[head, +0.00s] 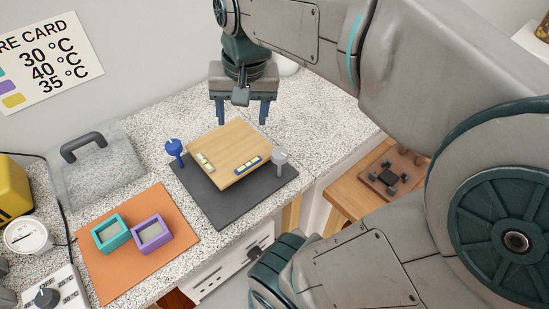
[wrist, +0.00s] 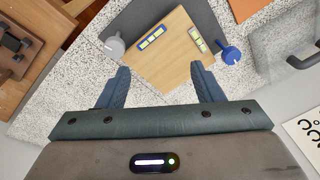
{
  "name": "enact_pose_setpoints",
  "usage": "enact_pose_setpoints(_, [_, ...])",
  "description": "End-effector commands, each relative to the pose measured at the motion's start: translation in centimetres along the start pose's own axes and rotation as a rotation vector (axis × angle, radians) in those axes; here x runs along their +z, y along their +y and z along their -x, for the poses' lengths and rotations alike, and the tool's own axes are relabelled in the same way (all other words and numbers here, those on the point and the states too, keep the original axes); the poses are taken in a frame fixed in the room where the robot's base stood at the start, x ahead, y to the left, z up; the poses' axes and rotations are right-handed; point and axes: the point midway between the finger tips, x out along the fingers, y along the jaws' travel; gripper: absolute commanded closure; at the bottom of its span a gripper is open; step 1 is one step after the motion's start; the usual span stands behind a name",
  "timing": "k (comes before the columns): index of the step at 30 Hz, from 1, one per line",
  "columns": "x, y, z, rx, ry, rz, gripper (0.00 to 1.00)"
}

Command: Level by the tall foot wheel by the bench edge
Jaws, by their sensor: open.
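A wooden levelling board (head: 229,150) stands over a dark grey mat (head: 220,209) on the bench. A blue foot wheel (head: 174,147) rises at its left corner and a grey foot wheel (head: 280,157) at its right corner, nearer the bench edge. Two bubble levels, one white (head: 205,162) and one blue-framed (head: 248,164), sit on the board; their bubbles are too small to read. My gripper (head: 242,122) is open and empty, behind the board. The wrist view shows the grey wheel (wrist: 114,46) left of my fingers and the blue wheel (wrist: 230,55) to the right.
An orange mat (head: 122,265) holds a teal mould (head: 111,233) and a purple mould (head: 152,233). A clear lid (head: 101,180) with a dark handle lies at the left. A dial gauge (head: 27,236) stands further left. A lower wooden table (head: 350,187) is beyond the bench's right edge.

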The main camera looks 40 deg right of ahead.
Motion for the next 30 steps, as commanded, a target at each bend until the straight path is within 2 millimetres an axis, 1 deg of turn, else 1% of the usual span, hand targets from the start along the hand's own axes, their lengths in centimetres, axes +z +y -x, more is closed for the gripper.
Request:
enact_pose_setpoints(1, [-1.0,1.4,-1.6,0.019,-0.019,-0.082,0.4])
enact_pose_setpoints(3, [-2.0,3.3,-2.0,0.047,-0.044,-0.194,0.4])
enact_pose_setpoints(6, [-3.1,5.5,-2.3,0.087,-0.068,-0.329,0.4])
enact_pose_setpoints(10, [-3.9,7.4,-2.3,0.124,-0.085,-0.441,0.4])
enact_pose_setpoints(14, [-4.1,8.1,-2.3,0.138,-0.092,-0.484,0.4])
enact_pose_setpoints(17, [-4.0,8.2,-3.0,0.14,-0.093,-0.488,0.4])
enact_pose_setpoints(20, [-3.7,8.4,-4.6,0.14,-0.095,-0.485,0.4])
enact_pose_setpoints(30, [-2.9,9.1,-11.8,0.14,-0.095,-0.482,0.4])
